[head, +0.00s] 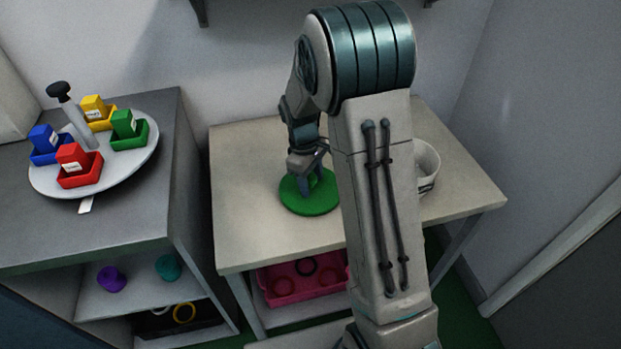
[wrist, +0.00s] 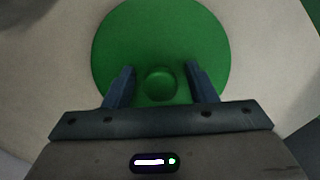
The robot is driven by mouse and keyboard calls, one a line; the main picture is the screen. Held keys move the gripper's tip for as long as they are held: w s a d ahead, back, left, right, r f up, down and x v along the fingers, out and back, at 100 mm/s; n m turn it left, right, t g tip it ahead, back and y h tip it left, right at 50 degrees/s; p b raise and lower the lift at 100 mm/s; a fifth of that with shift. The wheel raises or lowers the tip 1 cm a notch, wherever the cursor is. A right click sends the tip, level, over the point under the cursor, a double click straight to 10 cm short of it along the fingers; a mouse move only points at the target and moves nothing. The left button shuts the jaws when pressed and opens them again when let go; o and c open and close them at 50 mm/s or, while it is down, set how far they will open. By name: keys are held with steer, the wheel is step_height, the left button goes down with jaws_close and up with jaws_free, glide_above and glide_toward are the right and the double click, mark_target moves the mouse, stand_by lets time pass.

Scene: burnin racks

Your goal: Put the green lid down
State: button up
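The green lid (head: 312,206) is a round disc, lying flat and apparently resting on the beige table. In the wrist view the lid (wrist: 160,35) fills the upper middle, with its small round knob (wrist: 160,82) near the centre. My gripper (head: 311,188) is directly above the lid, pointing down. In the wrist view my gripper (wrist: 160,70) is open, with one finger on each side of the knob and green showing between knob and fingers. Part of the lid's top is hidden behind the gripper in the head view.
The beige table (head: 245,165) has free room left of the lid. A white pot (head: 427,165) stands right, partly behind my arm. A pink crate (head: 285,287) sits below. On the grey cabinet (head: 60,235) at left, a round tray (head: 112,165) carries several coloured boxes.

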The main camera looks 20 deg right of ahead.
step_height(320, 180, up, 12)
steer(key=w+a+p, duration=0.1)
steer(key=s+r+m+t+y, duration=0.1)
steer(key=s+r+m+t, duration=0.2)
steer(key=s+m, duration=0.6)
steer(key=s+r, duration=0.1)
steer(key=s, duration=1.1)
steer(key=shift+s+d, duration=0.2)
steer(key=shift+s, duration=0.15)
steer(key=shift+r, duration=0.2)
step_height(320, 180, up, 7)
steer(key=t+p, duration=0.1)
steer(key=p, duration=0.6)
steer(key=shift+d, duration=0.2)
steer(key=shift+f, duration=0.15)
steer(key=shift+c, duration=0.2)
